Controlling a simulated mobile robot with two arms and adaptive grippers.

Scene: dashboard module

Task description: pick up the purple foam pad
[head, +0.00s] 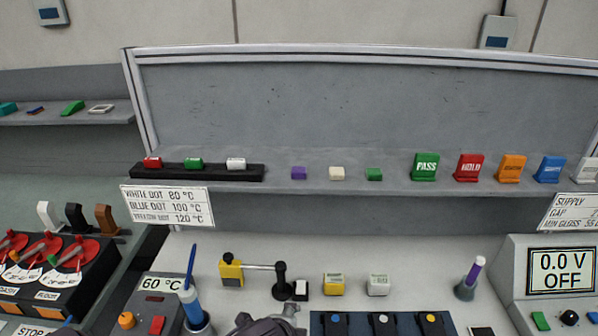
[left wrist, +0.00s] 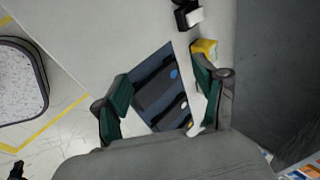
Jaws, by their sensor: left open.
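In the head view a dark grey shape at the bottom edge looks like part of my left arm, well below and in front of the shelf. My right gripper is not in view.
On the shelf, a black rack (head: 215,172) stands left of the pad; coloured signs such as PASS (head: 425,167) stand to the right. On the bench below are a yellow-and-black fixture (head: 232,270), a yellow block (head: 333,284) and a blue-handled tool (head: 190,275).

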